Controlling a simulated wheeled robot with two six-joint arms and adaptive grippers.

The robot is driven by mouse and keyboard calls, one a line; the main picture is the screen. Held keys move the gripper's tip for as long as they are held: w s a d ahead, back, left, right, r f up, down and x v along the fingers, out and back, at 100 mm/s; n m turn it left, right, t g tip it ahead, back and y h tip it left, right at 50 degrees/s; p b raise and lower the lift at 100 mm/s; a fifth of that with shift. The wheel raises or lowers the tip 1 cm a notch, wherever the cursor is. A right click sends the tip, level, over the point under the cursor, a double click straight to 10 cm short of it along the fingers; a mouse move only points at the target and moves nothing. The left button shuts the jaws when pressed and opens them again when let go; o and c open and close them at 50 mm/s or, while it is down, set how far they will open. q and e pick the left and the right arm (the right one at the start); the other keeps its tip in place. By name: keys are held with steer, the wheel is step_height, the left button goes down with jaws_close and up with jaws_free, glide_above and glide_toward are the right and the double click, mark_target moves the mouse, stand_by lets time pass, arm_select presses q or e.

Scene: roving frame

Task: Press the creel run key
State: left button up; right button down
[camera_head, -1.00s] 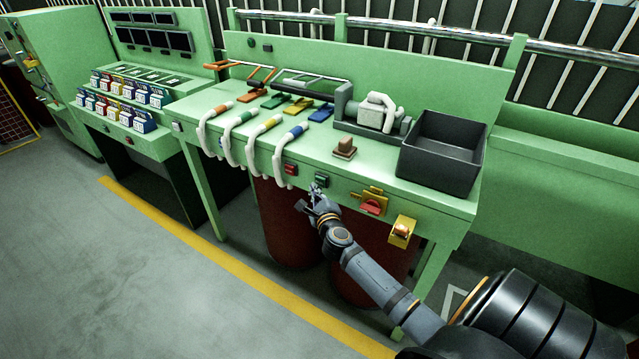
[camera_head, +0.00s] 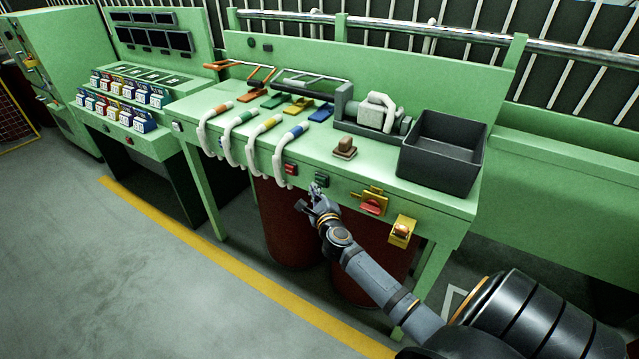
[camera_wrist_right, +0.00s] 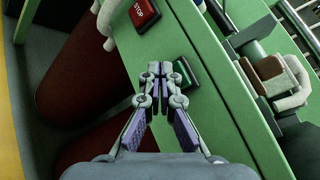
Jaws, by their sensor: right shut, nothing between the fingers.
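A green key (camera_head: 321,179) sits on the front face of the green bench. It also shows in the right wrist view (camera_wrist_right: 184,73), partly behind my fingers; I cannot read a label on it. A red key (camera_head: 291,169) is to its left; in the right wrist view this red key (camera_wrist_right: 143,12) reads STOP. My right gripper (camera_head: 314,189) is shut and empty, just in front of and below the green key. In the right wrist view its fingertips (camera_wrist_right: 160,70) overlap the key's near edge; I cannot tell whether they touch it. My left gripper is not in view.
A red rotary switch on a yellow plate (camera_head: 373,204) and a yellow box (camera_head: 402,231) are to the right on the bench front. White hoses (camera_head: 279,160) hang over the edge at left. A dark bin (camera_head: 440,155) stands on top. Dark red drums (camera_head: 285,225) stand below.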

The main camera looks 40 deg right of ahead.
stand_by(0.3)
steer(key=shift+w+d, duration=0.2)
steer(key=shift+d, duration=0.2)
steer(key=shift+w+d+p, duration=0.15)
steer(key=shift+d+p, duration=0.15)
steer(key=shift+d, duration=0.05)
stand_by(0.6)
steer(key=shift+a, duration=0.1)
steer(key=shift+s+a+p, duration=0.35)
steer(key=shift+a, duration=0.3)
